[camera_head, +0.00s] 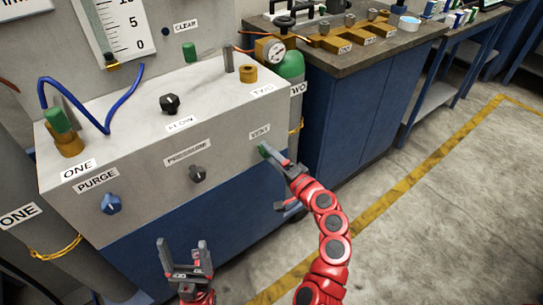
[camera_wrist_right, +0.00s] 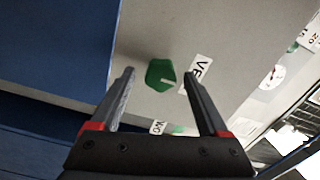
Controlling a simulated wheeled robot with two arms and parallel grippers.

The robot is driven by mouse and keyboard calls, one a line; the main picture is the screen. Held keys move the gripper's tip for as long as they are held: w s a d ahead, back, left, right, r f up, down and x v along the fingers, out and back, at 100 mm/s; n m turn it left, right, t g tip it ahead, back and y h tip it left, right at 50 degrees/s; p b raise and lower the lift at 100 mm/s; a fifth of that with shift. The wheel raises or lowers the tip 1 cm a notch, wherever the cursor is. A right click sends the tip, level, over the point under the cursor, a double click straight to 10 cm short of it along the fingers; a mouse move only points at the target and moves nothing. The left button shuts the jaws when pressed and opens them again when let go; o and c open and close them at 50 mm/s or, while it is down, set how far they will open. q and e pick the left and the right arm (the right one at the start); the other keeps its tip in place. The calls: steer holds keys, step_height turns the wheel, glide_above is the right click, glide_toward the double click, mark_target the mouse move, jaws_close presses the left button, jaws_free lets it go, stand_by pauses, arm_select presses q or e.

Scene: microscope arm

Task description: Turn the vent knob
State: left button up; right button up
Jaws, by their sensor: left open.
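The green vent knob (camera_head: 265,149) sits on the front face of the grey panel box, below its VENT label (camera_head: 260,131). In the right wrist view the knob (camera_wrist_right: 160,75) is a green hexagonal knob with a pale mark, beside the VENT label (camera_wrist_right: 198,72). My right gripper (camera_head: 272,177) is open, close in front of the panel, one finger overlapping the knob in the head view. In the right wrist view its fingertips (camera_wrist_right: 159,75) appear on either side of the knob, with gaps. My left gripper (camera_head: 184,244) is open and empty, low in front of the box.
The box also carries a blue purge knob (camera_head: 111,203), a black pressure knob (camera_head: 197,173) and a black flow knob (camera_head: 169,103). A green cylinder with a gauge (camera_head: 275,52) stands behind its right end. A workbench (camera_head: 380,60) stands behind right. The floor at right is clear.

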steer(key=v, duration=1.7)
steer(key=shift+s+d, duration=0.15)
